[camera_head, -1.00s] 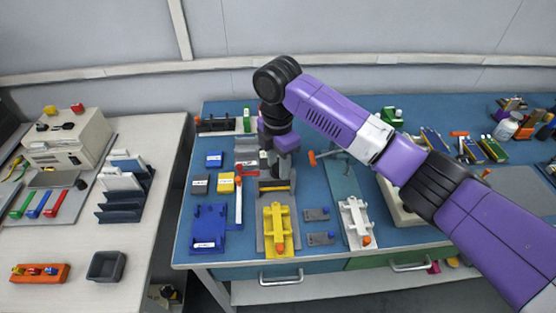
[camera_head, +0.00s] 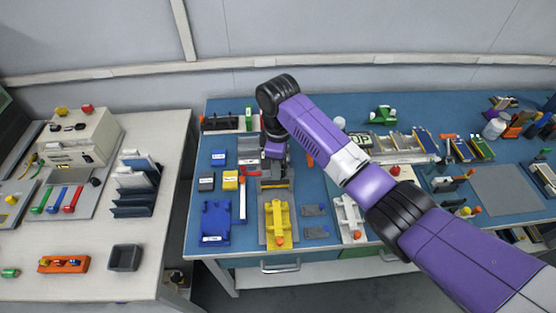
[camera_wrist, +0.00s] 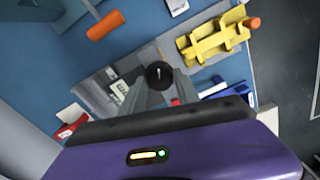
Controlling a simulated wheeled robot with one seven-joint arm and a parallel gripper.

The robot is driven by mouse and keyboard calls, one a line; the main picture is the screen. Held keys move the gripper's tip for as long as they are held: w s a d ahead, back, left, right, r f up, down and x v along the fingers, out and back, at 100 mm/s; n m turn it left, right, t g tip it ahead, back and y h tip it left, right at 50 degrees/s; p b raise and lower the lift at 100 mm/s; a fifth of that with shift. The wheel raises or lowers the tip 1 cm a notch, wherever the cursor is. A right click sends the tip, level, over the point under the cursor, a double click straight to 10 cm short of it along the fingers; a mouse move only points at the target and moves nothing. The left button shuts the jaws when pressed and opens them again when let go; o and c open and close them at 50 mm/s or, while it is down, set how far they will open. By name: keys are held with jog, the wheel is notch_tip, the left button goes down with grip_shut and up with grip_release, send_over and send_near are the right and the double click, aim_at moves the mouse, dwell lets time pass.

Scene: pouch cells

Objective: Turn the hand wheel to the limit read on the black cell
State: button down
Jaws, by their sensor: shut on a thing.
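A dark round knob (camera_wrist: 160,72) with a pale mark on top, which looks like the hand wheel, stands at a grey fixture in the wrist view. My gripper (camera_wrist: 158,88) is shut on it, with its two grey fingers at the knob's near side. In the head view my gripper (camera_head: 274,155) is low over the grey fixture (camera_head: 275,183), and its fingertips and the knob are hard to make out. A dark block with a white label (camera_head: 206,183) lies left of the fixture. I cannot tell whether it is the black cell, and I cannot read any limit.
A yellow holder (camera_head: 279,222) stands in front of the fixture, with a blue tray (camera_head: 215,222) to its left and a white holder (camera_head: 349,217) to its right. Yellow (camera_head: 230,182) and blue (camera_head: 219,158) blocks lie close by. An orange-ended handle (camera_wrist: 105,25) shows in the wrist view.

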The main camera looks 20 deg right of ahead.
jog(key=shift+r+m+p, duration=0.1)
jog(key=shift+m+p, duration=0.2)
jog(key=shift+m, duration=0.2)
jog(key=c, duration=0.9)
grip_release()
jog(key=shift+r+b, duration=0.75)
jog(key=shift+r, duration=3.1)
